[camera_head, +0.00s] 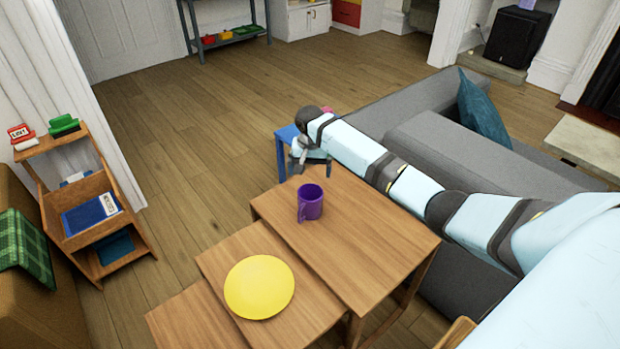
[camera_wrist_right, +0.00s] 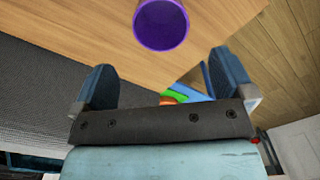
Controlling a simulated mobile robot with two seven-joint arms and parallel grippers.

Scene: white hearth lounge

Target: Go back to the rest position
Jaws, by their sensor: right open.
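My right arm reaches in from the right in the head view, over the grey sofa. Its gripper (camera_head: 310,167) is just beyond the far edge of the tallest wooden nesting table (camera_head: 350,235). In the right wrist view the two blue fingers of the right gripper (camera_wrist_right: 162,82) stand wide apart with nothing between them. A purple mug (camera_head: 311,203) stands upright on the tallest table, near its far left side, apart from the gripper. The mug also shows at the top of the right wrist view (camera_wrist_right: 160,25). My left gripper is not in view.
A yellow plate (camera_head: 259,287) lies on the middle table. A blue stand (camera_head: 286,143) is behind the gripper. The grey sofa (camera_head: 440,140) with a teal cushion (camera_head: 483,112) fills the right. A wooden shelf (camera_head: 100,232) stands left. Open wooden floor (camera_head: 190,140) lies between.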

